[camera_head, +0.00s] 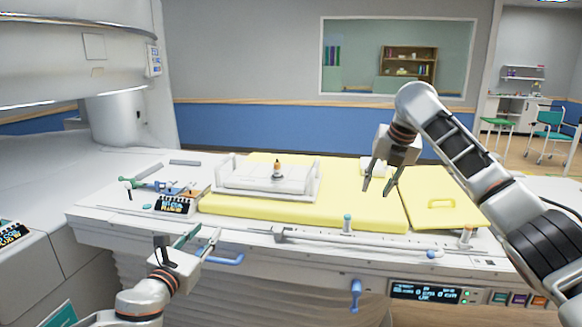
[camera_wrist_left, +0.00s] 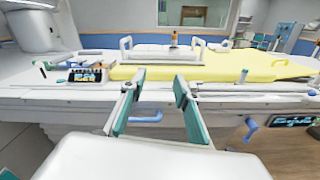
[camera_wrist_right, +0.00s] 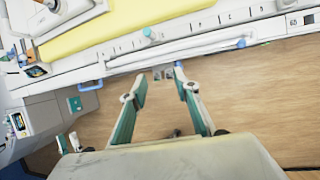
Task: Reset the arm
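My left gripper (camera_head: 198,243) is low at the front left of the white scanner table, in front of its near edge. In the left wrist view its two fingers (camera_wrist_left: 158,92) stand apart with nothing between them. My right gripper (camera_head: 378,182) hangs above the yellow mattress (camera_head: 300,212), right of the middle. In the right wrist view its fingers (camera_wrist_right: 158,82) are spread and empty, with wooden floor beyond them. The right arm comes in from the right and bends over at its top.
A white tray-like frame (camera_head: 228,186) with a small orange-topped item (camera_head: 277,168) rests on the mattress. A small display (camera_head: 175,205) and green tools (camera_head: 145,184) lie at the table's left. Blue handles (camera_head: 355,292) stick out along the near edge. The scanner body (camera_head: 75,50) stands at the left.

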